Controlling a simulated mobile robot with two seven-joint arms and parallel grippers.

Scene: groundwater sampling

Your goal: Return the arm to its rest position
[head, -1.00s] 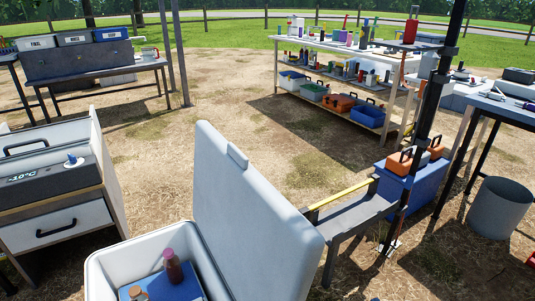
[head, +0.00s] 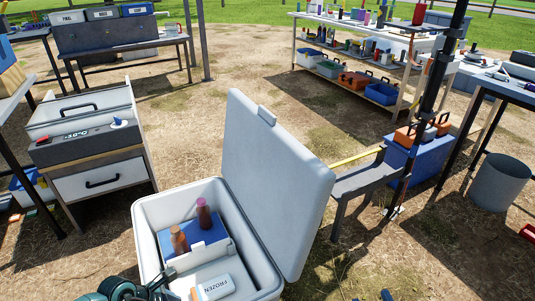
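My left arm's dark teal end (head: 128,289) shows at the bottom edge, at the front left corner of the open white cooler (head: 143,224). It is cut off by the frame, and I cannot tell whether its fingers are open or shut. Inside the cooler, two brown bottles stand in a blue rack, one with a brown cap (head: 179,240) and one with a purplish cap (head: 204,214). A white pack marked FROZEN (head: 213,288) lies in front of the rack (head: 212,249).
The cooler's raised lid (head: 275,180) stands up on its right side. A drawer cabinet (head: 95,165) is to the left. A grey bench (head: 355,182), blue box (head: 420,160) and grey bin (head: 499,183) are to the right. Bare ground lies behind the cooler.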

